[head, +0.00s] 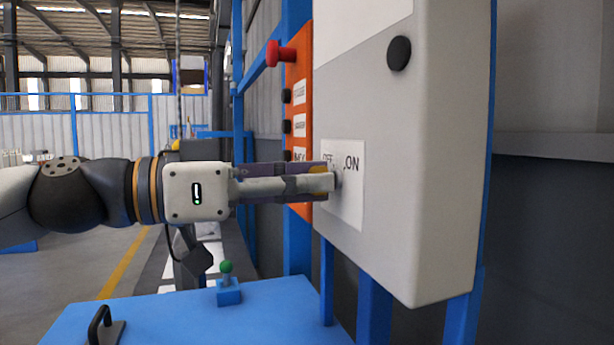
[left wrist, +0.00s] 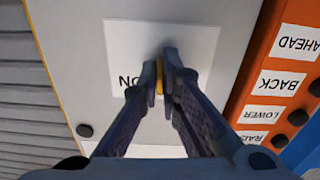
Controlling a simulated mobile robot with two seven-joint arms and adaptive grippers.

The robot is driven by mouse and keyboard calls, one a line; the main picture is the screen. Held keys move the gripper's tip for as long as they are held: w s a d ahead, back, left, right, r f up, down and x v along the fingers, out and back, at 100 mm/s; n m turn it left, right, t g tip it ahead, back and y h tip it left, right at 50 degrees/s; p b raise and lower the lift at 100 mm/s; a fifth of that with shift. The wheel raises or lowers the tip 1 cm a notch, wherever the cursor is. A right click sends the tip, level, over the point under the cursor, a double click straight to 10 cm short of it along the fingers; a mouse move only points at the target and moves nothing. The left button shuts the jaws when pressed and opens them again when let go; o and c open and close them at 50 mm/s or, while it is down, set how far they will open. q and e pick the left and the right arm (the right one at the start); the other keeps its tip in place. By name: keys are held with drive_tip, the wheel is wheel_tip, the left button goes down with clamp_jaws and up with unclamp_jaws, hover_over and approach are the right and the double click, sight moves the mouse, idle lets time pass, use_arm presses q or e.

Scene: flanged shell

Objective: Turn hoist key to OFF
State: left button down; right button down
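The hoist key (left wrist: 159,77) is a narrow yellow piece on the white OFF/ON label (head: 351,205) of a grey box (head: 410,220). In the head view "ON" is readable and "OFF" is partly covered by my gripper. In the left wrist view the label (left wrist: 190,40) is upside down. My left gripper (head: 325,181) reaches the label from the left. In the left wrist view its fingertips (left wrist: 160,78) are closed against both sides of the key. The fingers hide most of the key, so its exact angle is hard to tell. My right gripper is not in view.
An orange button panel (head: 299,70) with a red knob (head: 282,54) stands just left of the box. Below is a blue table (head: 200,318) with a green-topped lever (head: 227,281) and a black handle (head: 101,325). A black round knob (head: 399,53) sits higher on the box.

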use_arm(q)
drive_tip(key=shift+n+p, duration=0.8)
drive_tip(key=shift+n, duration=3)
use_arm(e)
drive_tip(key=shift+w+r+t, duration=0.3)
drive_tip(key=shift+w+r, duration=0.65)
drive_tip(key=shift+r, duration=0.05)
use_arm(q)
drive_tip(key=shift+n, duration=0.3)
drive_tip(key=c, duration=1.8)
unclamp_jaws()
drive_tip(key=v, duration=1.2)
